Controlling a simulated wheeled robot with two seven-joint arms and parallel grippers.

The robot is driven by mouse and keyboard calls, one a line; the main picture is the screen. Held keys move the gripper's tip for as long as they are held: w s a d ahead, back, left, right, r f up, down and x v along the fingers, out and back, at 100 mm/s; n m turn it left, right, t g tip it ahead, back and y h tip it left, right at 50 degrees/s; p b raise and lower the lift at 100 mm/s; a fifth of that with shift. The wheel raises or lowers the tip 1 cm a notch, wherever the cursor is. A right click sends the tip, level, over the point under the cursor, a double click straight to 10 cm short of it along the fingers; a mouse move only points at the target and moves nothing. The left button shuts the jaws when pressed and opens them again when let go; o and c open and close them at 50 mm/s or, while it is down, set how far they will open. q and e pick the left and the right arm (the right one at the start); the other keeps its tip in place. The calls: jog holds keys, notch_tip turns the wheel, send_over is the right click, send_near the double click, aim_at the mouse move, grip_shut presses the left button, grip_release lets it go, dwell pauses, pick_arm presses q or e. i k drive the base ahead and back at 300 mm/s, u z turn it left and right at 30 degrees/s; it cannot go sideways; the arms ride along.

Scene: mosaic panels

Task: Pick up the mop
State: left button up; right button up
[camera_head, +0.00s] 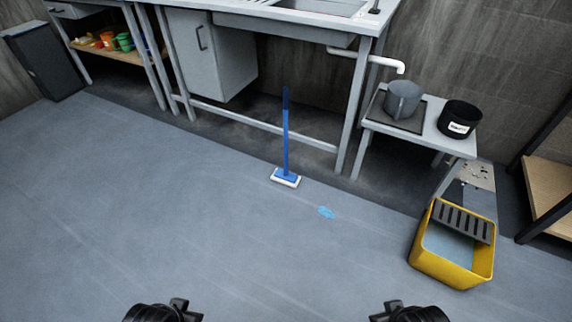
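The mop (286,140) stands upright on the floor in front of the sink bench, in the middle of the head view. It has a blue handle, dark at the top, and a flat head with a white edge resting on the floor. My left gripper (186,310) and my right gripper (384,311) show at the bottom edge of the view, both well apart from the mop. Each is cut off by the frame, so whether their fingers are open or shut cannot be made out.
A yellow mop bucket (420,256) stands at the right. A low table (434,136) holds a grey pot (403,99) and a black pot (459,119). The sink bench (340,18) is behind the mop. The floor between my grippers and the mop is clear.

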aim_at(284, 177)
jog(key=z, duration=0.2)
jog(key=i, duration=0.5)
jog(key=z, duration=0.6)
jog(key=i, duration=0.8)
jog(key=z, duration=0.1)
